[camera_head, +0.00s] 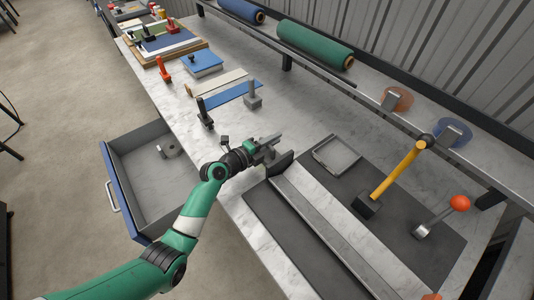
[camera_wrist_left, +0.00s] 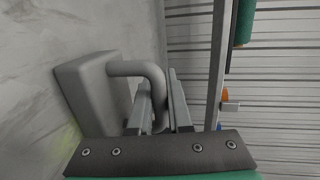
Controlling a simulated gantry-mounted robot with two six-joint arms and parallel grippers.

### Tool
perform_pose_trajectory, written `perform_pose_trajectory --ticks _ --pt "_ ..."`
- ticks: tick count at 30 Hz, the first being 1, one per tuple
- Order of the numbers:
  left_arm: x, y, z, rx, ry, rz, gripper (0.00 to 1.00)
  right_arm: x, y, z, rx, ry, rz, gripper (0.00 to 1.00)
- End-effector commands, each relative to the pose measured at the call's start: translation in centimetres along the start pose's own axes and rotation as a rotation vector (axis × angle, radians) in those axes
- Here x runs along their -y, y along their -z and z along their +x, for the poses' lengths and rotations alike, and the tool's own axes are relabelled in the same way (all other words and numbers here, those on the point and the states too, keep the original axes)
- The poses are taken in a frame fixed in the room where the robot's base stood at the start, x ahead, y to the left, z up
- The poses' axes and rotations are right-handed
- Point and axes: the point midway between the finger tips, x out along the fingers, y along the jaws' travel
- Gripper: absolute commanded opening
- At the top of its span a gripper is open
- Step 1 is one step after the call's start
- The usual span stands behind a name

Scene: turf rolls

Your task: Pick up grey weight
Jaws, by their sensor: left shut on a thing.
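The grey weight (camera_wrist_left: 85,92) is a rounded block with a bent bar handle (camera_wrist_left: 150,75). It fills the left part of the left wrist view. My left gripper (camera_wrist_left: 160,108) is shut on its handle, one finger on each side of the bar. My right gripper is not in view.
Another grey weight (camera_head: 253,97) and a black one (camera_head: 205,115) stand by a blue strip (camera_head: 232,96). A drawer (camera_head: 150,190) stands open at left.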

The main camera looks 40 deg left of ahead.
Motion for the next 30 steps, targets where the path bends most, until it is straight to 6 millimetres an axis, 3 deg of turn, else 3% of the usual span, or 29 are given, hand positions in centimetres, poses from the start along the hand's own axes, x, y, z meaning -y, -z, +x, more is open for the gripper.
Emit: perform_pose_trajectory --ticks 30 --pt "1.1 -0.1 -0.1 0.002 0.01 0.003 0.0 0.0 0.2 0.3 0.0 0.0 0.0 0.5"
